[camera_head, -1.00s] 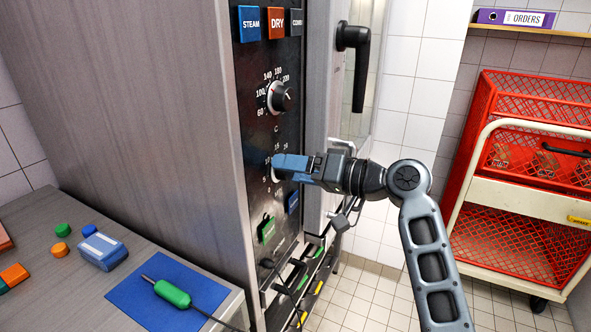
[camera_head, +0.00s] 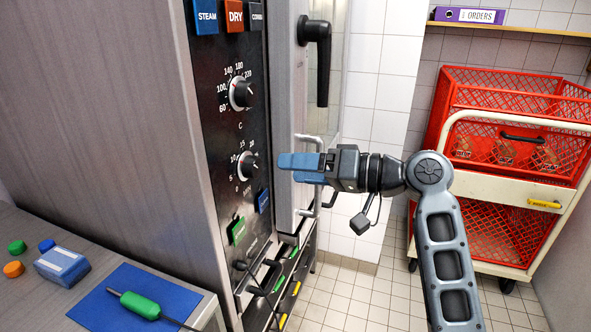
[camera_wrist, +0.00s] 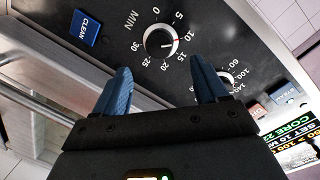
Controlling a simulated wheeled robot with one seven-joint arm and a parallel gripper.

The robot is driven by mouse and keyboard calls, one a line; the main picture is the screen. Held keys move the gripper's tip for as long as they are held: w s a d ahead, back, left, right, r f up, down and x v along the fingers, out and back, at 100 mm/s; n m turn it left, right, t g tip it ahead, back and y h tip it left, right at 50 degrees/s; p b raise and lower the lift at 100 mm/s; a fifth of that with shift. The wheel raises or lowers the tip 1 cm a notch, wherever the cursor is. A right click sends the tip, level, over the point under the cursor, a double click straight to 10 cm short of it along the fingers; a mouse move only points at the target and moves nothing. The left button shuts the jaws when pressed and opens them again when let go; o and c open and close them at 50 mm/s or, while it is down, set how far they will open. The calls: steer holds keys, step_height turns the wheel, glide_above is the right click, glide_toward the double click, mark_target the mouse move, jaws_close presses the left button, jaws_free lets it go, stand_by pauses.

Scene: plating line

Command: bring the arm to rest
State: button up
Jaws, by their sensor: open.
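My gripper (camera_head: 300,168) is open and empty, with its blue fingers pointing left toward the oven's control panel (camera_head: 205,122). It is apart from the minute timer knob (camera_head: 247,165), a little to its right. In the wrist view the two blue fingers (camera_wrist: 157,90) are spread, and the timer knob (camera_wrist: 160,41) shows beyond and between them with nothing gripped. The temperature knob (camera_head: 241,93) sits above the timer knob on the panel. My arm reaches in from the lower right of the head view.
The oven's black door handle (camera_head: 316,58) is above my gripper. A red crate trolley (camera_head: 480,190) stands at right. At lower left a worktop holds a blue mat (camera_head: 95,308), a green-handled probe (camera_head: 140,305) and a blue box (camera_head: 62,266). Tiled floor is open between.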

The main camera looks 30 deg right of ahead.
stand_by(0.3)
steer(key=s+a+f+m+h, duration=0.2)
steer(key=s+f+h, duration=0.2)
steer(key=s+f, duration=0.55)
steer(key=s+a+f+m+h, duration=0.2)
steer(key=s+f+h, duration=0.2)
steer(key=s+f, duration=0.55)
steer(key=s+a+r+n+h, duration=0.1)
steer(key=s+a+r+n, duration=0.1)
steer(key=s, duration=0.9)
steer(key=s+a+r+n+t, duration=0.1)
steer(key=s+r+n, duration=0.2)
steer(key=s, duration=0.9)
steer(key=shift+a+r+n+h, duration=0.25)
steer(key=shift+a+n+h, duration=0.15)
steer(key=shift+c, duration=0.5)
